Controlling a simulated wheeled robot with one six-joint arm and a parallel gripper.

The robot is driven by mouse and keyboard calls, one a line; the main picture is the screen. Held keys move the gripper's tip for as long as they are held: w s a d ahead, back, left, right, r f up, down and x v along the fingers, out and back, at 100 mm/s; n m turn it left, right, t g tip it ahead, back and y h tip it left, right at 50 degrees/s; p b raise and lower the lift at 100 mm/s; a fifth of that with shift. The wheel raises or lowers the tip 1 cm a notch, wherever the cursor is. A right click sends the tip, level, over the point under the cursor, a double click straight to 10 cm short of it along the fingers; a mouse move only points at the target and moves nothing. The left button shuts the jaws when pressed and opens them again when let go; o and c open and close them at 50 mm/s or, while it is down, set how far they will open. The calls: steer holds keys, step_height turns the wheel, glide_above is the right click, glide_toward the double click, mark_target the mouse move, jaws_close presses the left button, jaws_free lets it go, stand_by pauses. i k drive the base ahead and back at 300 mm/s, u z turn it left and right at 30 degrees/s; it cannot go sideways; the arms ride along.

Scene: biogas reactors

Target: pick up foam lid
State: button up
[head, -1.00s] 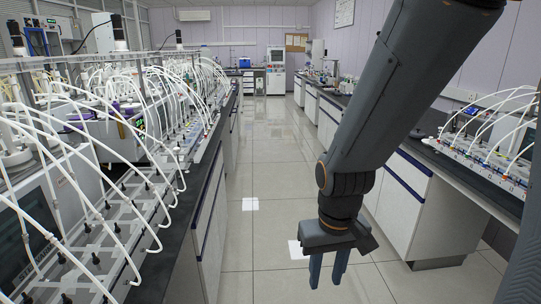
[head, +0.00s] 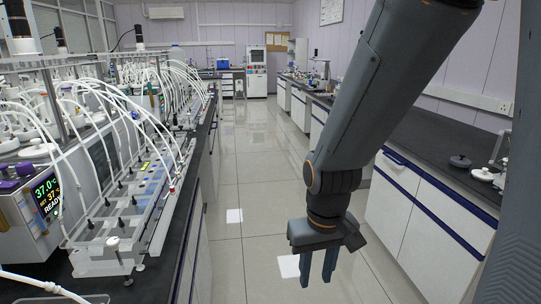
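My gripper (head: 318,279) hangs down over the aisle floor, right of the picture's middle. Its two blue fingers are apart with floor showing between them, and nothing is held. I cannot make out a foam lid for certain.
The left bench carries a reactor rack (head: 118,232) with white tubes and a unit with a lit display (head: 47,195). The right bench (head: 420,140) holds a dark round piece (head: 460,161) and a white one (head: 482,174).

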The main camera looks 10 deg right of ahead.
mark_target(461, 162)
steer(key=z, duration=0.25)
steer(key=i, duration=1.7)
steer(key=z, duration=1.15)
steer(key=i, duration=1.2)
steer(key=z, duration=1.45)
steer(key=i, duration=0.6)
steer(key=z, duration=0.25)
